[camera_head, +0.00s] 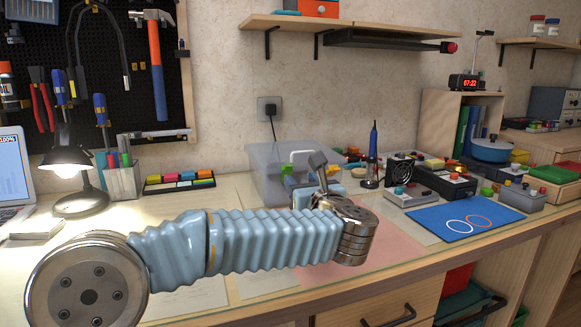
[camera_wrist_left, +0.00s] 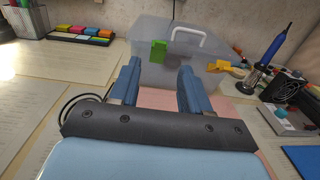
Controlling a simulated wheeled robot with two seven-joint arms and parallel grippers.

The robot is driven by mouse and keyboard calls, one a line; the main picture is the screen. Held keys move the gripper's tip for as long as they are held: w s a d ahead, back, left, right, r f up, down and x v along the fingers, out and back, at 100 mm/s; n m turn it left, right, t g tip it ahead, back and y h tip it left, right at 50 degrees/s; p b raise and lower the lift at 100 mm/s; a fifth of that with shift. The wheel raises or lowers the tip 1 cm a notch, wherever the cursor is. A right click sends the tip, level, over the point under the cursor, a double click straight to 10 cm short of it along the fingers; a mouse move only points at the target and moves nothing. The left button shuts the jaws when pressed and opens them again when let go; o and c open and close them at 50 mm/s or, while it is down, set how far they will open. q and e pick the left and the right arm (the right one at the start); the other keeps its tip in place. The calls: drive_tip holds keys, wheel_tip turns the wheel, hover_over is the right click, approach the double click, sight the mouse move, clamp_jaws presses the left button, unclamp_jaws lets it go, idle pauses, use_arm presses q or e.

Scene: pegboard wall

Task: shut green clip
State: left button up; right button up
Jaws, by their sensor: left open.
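A clear plastic box (camera_head: 264,172) with a white handle stands at the back of the table; it also shows in the wrist view (camera_wrist_left: 142,70). The green clip (camera_wrist_left: 158,51) is on the near side of the box, left of the handle; it also shows in the head view (camera_head: 287,169). A yellow clip (camera_wrist_left: 218,65) sticks out farther right on the box. My left gripper (camera_wrist_left: 157,82) is open and empty, its two blue fingers pointing at the box, with the green clip beyond the gap. In the head view my wrist partly hides the gripper (camera_head: 318,190). My right gripper is not in view.
A soldering iron in its stand (camera_head: 371,160) and a small fan (camera_head: 398,167) stand right of the box. A blue mat (camera_head: 440,222) lies farther right. A pink sheet (camera_head: 385,250) lies in front of the box. A lamp (camera_head: 75,165) stands at left.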

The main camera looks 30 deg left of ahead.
sight(289, 168)
use_arm(q)
drive_tip(key=p+x, duration=0.1)
drive_tip(key=x, duration=0.7)
drive_tip(key=shift+w, duration=0.1)
